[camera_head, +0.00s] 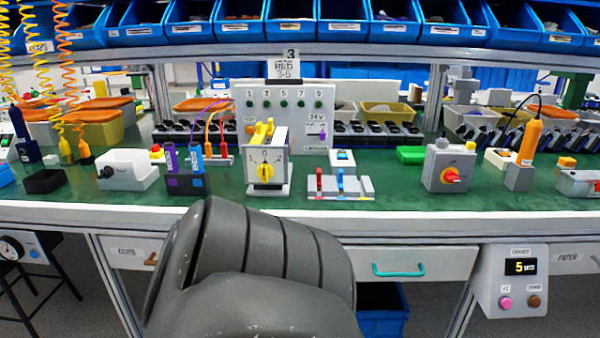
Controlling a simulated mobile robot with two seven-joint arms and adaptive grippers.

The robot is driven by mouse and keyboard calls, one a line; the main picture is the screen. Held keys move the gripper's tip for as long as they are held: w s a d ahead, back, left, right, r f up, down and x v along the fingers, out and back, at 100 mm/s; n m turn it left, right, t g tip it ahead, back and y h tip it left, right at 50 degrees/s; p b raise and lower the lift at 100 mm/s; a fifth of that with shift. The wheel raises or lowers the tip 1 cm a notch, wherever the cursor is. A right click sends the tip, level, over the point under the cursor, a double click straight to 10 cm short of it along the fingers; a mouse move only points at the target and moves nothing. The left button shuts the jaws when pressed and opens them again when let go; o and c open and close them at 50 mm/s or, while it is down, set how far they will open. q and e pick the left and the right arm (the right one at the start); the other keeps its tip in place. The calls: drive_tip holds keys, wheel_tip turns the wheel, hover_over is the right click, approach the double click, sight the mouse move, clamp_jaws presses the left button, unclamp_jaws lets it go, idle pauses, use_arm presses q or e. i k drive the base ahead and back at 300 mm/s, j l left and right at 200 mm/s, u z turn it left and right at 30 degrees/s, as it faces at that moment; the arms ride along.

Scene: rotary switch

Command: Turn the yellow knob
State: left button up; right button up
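The yellow knob (266,172) sits on the front face of a pale switch box (279,178) on the green bench, near the middle of the view. The knob seems to stand roughly upright. Yellow parts stick up from the top of the box. A large grey link of my own arm fills the lower middle, in front of and below the box. Neither of my grippers shows, and nothing is seen touching the knob.
Left of the box stand a dark holder with purple tools (187,180) and a white box (127,169). Right are red and blue clamps (340,184) and a grey box with a red knob (449,166). A panel (289,113) stands behind. Blue bins line the shelf above.

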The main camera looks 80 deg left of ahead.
sight(265, 171)
drive_tip(key=u, duration=1.75)
drive_tip(key=k+l+u, duration=0.3)
drive_tip(key=k+l, duration=0.2)
drive_tip(key=i+j, duration=0.55)
drive_tip(key=j, duration=0.15)
